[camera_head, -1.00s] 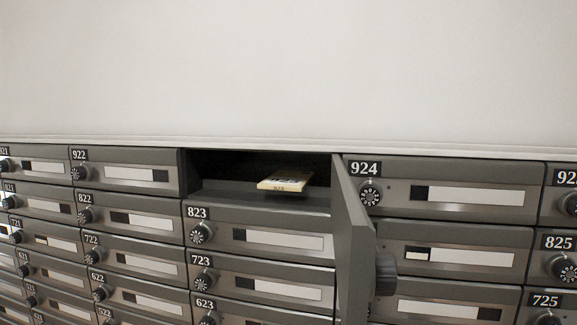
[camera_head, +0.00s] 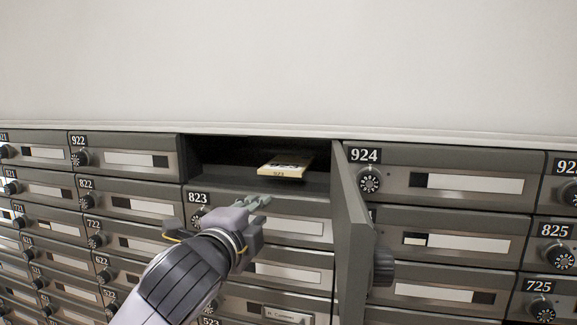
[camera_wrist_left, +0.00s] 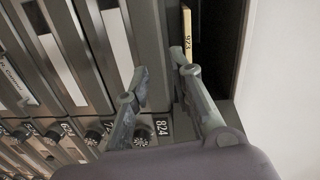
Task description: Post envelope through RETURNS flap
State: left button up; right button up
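A cream envelope-like piece (camera_head: 284,167) with dark print lies in the open compartment between doors 922 and 924, its front edge at the opening. In the left wrist view its edge (camera_wrist_left: 187,32) reads 923. My left gripper (camera_head: 260,202) is just below and in front of that opening, apart from the piece. In the left wrist view its two fingers (camera_wrist_left: 160,62) stand apart with nothing between them, and the piece is just beyond one fingertip. My right gripper is not in view. No flap marked RETURNS shows.
The compartment's grey door (camera_head: 352,235) stands open toward me, right of the opening, with a round knob (camera_head: 384,265). Closed mailboxes with dials and label plates, such as door 924 (camera_head: 450,183), fill the rest. The wall (camera_head: 290,60) above is bare.

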aim_at(279, 171)
pick_arm(q)
jog(key=shift+m+t, duration=0.4)
jog(key=shift+m, duration=0.2)
jog(key=w+d+r, duration=0.1)
jog(key=w, duration=0.3)
jog(key=w+d+r, duration=0.1)
jog(key=w, duration=0.3)
jog(key=w+d+r, duration=0.1)
jog(key=w+d, duration=0.1)
jog(key=w, duration=0.2)
jog(key=shift+w+r, duration=0.2)
jog(key=shift+r, duration=0.15)
jog(key=shift+a, duration=0.1)
jog(key=shift+c, duration=0.4)
grip_shut()
jog(key=shift+r, duration=0.25)
dwell(0.4)
